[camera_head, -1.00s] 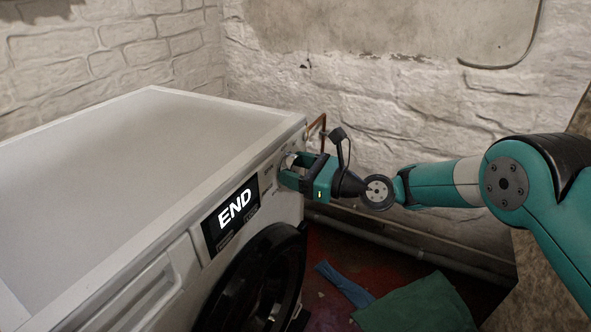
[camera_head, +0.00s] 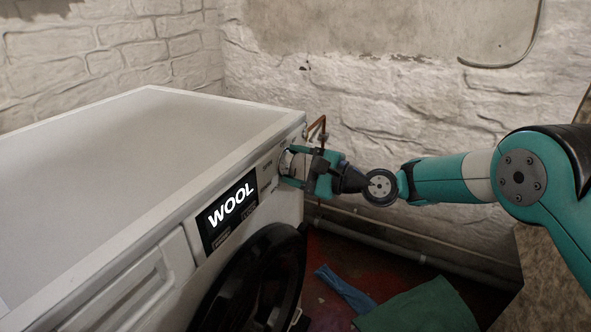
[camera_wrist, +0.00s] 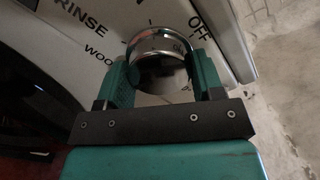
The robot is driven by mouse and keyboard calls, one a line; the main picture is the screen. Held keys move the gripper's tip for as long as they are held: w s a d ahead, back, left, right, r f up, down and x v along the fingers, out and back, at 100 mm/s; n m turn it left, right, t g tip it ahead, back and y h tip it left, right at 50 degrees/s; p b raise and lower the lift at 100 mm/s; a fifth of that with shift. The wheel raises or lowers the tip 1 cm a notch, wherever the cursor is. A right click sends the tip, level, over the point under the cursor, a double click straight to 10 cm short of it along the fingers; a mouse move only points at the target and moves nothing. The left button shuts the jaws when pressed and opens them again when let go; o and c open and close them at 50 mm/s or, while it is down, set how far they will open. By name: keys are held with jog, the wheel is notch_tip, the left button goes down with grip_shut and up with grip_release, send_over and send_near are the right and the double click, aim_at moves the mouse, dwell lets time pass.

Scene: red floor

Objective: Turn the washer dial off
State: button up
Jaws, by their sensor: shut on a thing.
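The washer (camera_head: 150,170) is white, with a black display (camera_head: 230,213) that reads "WOOL". Its dial (camera_head: 286,161) is at the right end of the front panel. In the wrist view the dial (camera_wrist: 160,55) is a round chrome-rimmed knob, with "RINSE", "WOOL" and "OFF" printed around it. My gripper (camera_head: 293,166) is at the panel, and its teal fingers (camera_wrist: 160,80) stand on either side of the dial, shut on it. The dial's lower part is hidden by the gripper body.
The washer's round black door (camera_head: 262,285) is below the panel. A blue cloth (camera_head: 345,290) and a green cloth (camera_head: 420,308) lie on the red floor at the lower right. A white brick wall (camera_head: 400,120) and a low pipe (camera_head: 385,242) are behind my arm.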

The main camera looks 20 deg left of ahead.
jog(key=n+b, duration=0.2)
jog(key=n, duration=0.2)
jog(key=shift+f+n, duration=0.1)
jog(key=shift+n, duration=0.2)
jog(key=n+b, duration=0.3)
jog(key=n, duration=0.2)
jog(key=shift+b, duration=0.4)
jog(key=n+b, duration=0.4)
jog(key=n, duration=0.1)
jog(key=n+b, duration=0.4)
jog(key=shift+n, duration=0.3)
jog(key=n+b, duration=0.5)
jog(key=b, duration=0.1)
jog(key=shift+s, duration=0.1)
jog(key=n+b, duration=0.4)
jog(key=shift+n, duration=0.4)
jog(key=n+b, duration=0.5)
jog(key=shift+s, duration=0.1)
jog(key=shift+n+b, duration=1.25)
jog(key=shift+n, duration=0.65)
jog(key=shift+r, duration=0.25)
